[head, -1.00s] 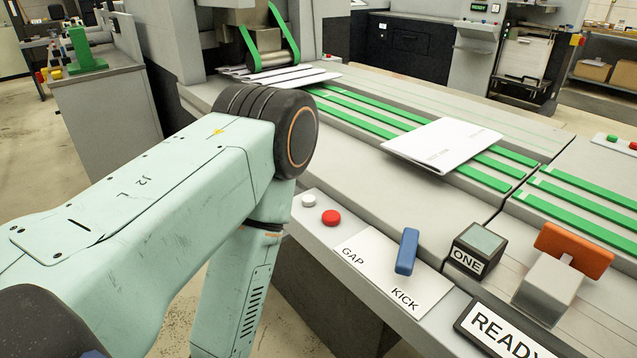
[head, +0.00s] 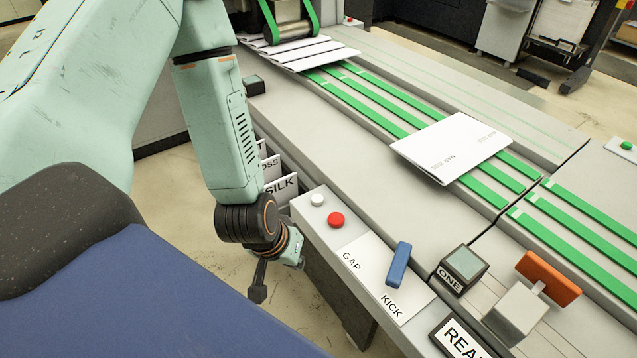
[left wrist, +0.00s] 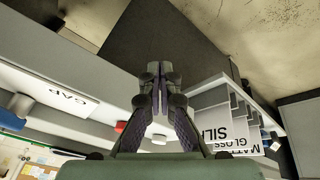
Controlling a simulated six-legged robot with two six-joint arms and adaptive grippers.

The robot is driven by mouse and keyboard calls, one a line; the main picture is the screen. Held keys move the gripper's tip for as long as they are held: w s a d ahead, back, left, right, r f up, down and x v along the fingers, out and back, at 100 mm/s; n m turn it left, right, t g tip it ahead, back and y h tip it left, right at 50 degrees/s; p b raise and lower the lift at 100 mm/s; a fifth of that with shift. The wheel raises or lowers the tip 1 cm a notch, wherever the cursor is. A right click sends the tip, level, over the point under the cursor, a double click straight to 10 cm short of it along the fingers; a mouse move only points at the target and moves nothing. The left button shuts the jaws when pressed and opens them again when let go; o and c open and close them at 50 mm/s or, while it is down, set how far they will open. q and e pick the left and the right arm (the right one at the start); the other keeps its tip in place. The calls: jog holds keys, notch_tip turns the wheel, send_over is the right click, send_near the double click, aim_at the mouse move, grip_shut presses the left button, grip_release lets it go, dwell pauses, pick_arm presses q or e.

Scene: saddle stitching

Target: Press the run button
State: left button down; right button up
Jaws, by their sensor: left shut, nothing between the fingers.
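Two round buttons sit on the near edge panel of the machine in the head view: a white one (head: 317,200) and a red one (head: 336,219). I can read no "run" label on either. My left gripper (head: 260,286) is shut and empty, hanging down beside the panel's left edge, below and left of the buttons and apart from them. In the left wrist view its closed fingers (left wrist: 157,78) point away from the camera. The red button (left wrist: 121,127) shows partly behind the fingers there. My right gripper is in neither view.
A blue lever (head: 398,265) stands between GAP and KICK labels. Right of it are a box marked ONE (head: 463,268), an orange paddle (head: 548,278) and a READY sign (head: 462,340). A folded booklet (head: 452,147) lies on green belts. A rack of labelled sheets (head: 282,187) is beside my left arm.

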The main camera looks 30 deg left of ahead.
pick_arm(q)
jog(key=w+a+r+n+t, duration=0.1)
jog(key=w+a+r+t, duration=0.1)
jog(key=w+r, duration=0.5)
jog(key=w+a+r+n+t+h, duration=0.1)
jog(key=w+a+r+n+t, duration=0.1)
jog(key=w+r, duration=0.4)
notch_tip(320, 180, up, 3)
jog(key=shift+w+f+t+p, duration=0.1)
jog(key=shift+w+t+p, duration=0.2)
jog(key=shift+w+t, duration=0.1)
jog(key=shift+a+f, duration=0.15)
jog(key=shift+a, duration=0.15)
jog(key=b, duration=0.6)
send_over(314, 200)
notch_tip(314, 200, down, 5)
jog(key=shift+f, duration=0.2)
jog(key=shift+f+b, duration=0.8)
jog(key=shift+b, duration=0.05)
jog(key=shift+f+b, duration=0.7)
jog(key=shift+f, duration=0.1)
